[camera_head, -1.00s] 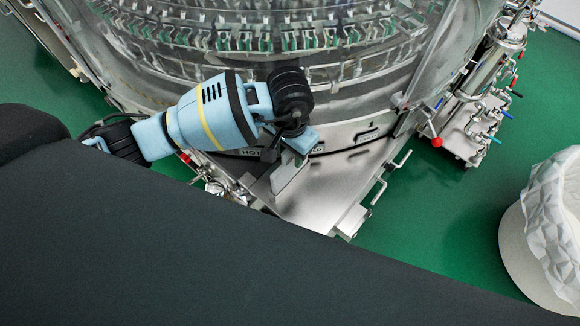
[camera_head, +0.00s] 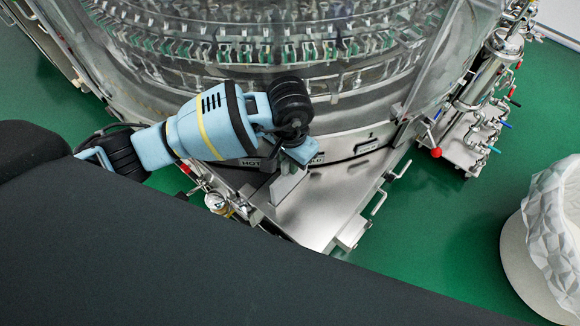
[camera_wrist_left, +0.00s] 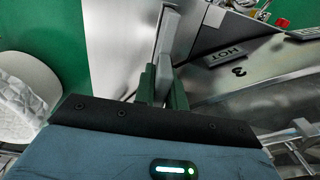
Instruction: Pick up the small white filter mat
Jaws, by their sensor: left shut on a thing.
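A thin, pale grey-white piece, which I take for the filter mat (camera_wrist_left: 168,38), stands up between the fingers of my left gripper (camera_wrist_left: 163,84) in the left wrist view. The gripper is shut on its lower end. In the head view my left gripper (camera_head: 291,165) points down over the steel shelf at the washer's front. The mat (camera_head: 286,185) shows there as a narrow, pale upright plate below it, partly hidden by the gripper. I cannot tell whether it touches the shelf. My right gripper is not in view.
The washer (camera_head: 350,105) with its round glass wall stands behind the gripper. A steel shelf (camera_head: 312,208) with handles lies below. Pipes and valves (camera_head: 480,110) stand at the right. A white lined bin (camera_head: 515,245) is on the green floor at far right.

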